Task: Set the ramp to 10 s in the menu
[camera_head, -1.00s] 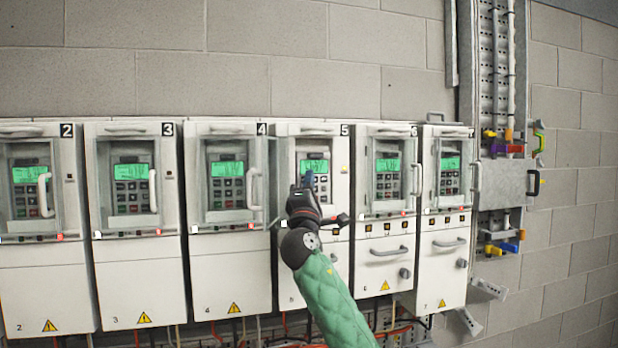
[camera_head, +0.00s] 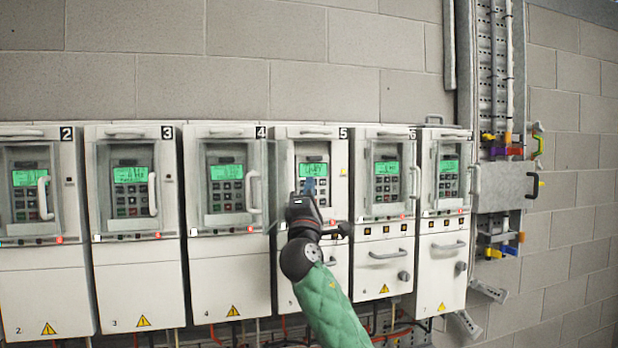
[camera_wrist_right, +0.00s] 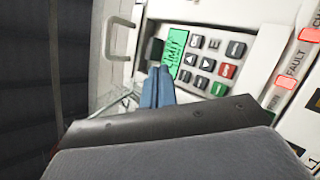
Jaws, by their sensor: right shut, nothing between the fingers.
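Drive 5 (camera_head: 285,248) is a white cabinet with its keypad exposed. Its green menu screen (camera_head: 313,169) is lit, but its text is too small to read in the head view. In the right wrist view the screen (camera_wrist_right: 176,42) shows dark text that I cannot read for sure. Keypad buttons (camera_wrist_right: 206,65) sit beside it, including one red and one green. My right gripper (camera_head: 309,187) is shut and empty, its blue fingertips in front of the keypad just below the screen. The fingertips (camera_wrist_right: 160,74) also show in the wrist view; I cannot tell whether they touch. My left gripper is not in view.
Drives 2, 3 and 4 (camera_head: 226,187) stand to the left, drives 6 (camera_head: 387,183) and 7 to the right, with handled covers over their keypads. A red FAULT light (camera_wrist_right: 286,82) shows on the panel. Cables hang below the cabinets.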

